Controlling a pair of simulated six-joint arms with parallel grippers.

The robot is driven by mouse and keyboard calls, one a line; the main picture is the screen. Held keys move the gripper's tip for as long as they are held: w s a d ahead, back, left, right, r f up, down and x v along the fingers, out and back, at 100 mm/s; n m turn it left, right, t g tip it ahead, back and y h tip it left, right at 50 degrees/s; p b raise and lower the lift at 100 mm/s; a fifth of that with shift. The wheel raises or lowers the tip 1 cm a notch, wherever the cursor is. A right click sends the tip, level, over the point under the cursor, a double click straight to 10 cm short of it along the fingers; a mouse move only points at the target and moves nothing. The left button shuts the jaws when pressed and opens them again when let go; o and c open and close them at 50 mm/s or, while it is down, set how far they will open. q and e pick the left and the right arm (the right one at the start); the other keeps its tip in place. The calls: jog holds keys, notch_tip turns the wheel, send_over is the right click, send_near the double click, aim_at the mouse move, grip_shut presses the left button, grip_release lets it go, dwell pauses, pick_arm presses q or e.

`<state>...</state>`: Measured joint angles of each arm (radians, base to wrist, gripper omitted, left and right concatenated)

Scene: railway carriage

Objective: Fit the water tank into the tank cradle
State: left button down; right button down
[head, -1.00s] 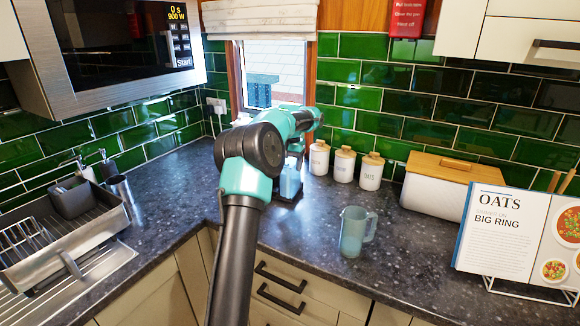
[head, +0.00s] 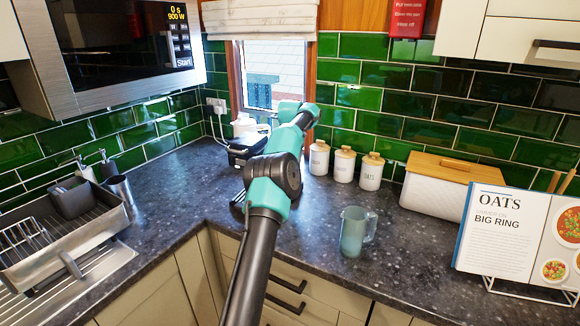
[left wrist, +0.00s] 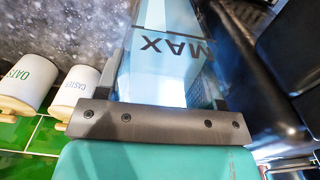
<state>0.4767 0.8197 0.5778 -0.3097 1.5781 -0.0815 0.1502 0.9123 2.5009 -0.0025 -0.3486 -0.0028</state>
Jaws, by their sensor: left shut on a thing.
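The water tank (left wrist: 165,60) is a clear blue, see-through box marked MAX in the left wrist view. My left gripper (left wrist: 165,88) is shut on it, with one finger on each side. In the head view my left arm hides both the gripper and the tank. A black appliance (head: 244,148) stands on the worktop behind and left of my arm, partly covered by it. Black surfaces (left wrist: 285,55) also show close to the right of the tank in the left wrist view. I cannot make out the tank cradle. My right gripper is not in view.
Several white canisters (head: 344,164) with wooden lids stand right of my arm. A translucent jug (head: 355,232), a bread bin (head: 436,187) and a cookbook (head: 508,236) are further right. A dish rack (head: 62,235) is left. The worktop (head: 165,215) between is clear.

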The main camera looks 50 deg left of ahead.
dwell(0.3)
pick_arm(q)
jog(key=shift+f, duration=1.75)
jog(key=shift+c, duration=1.2)
grip_release()
jog(key=shift+f, duration=0.15)
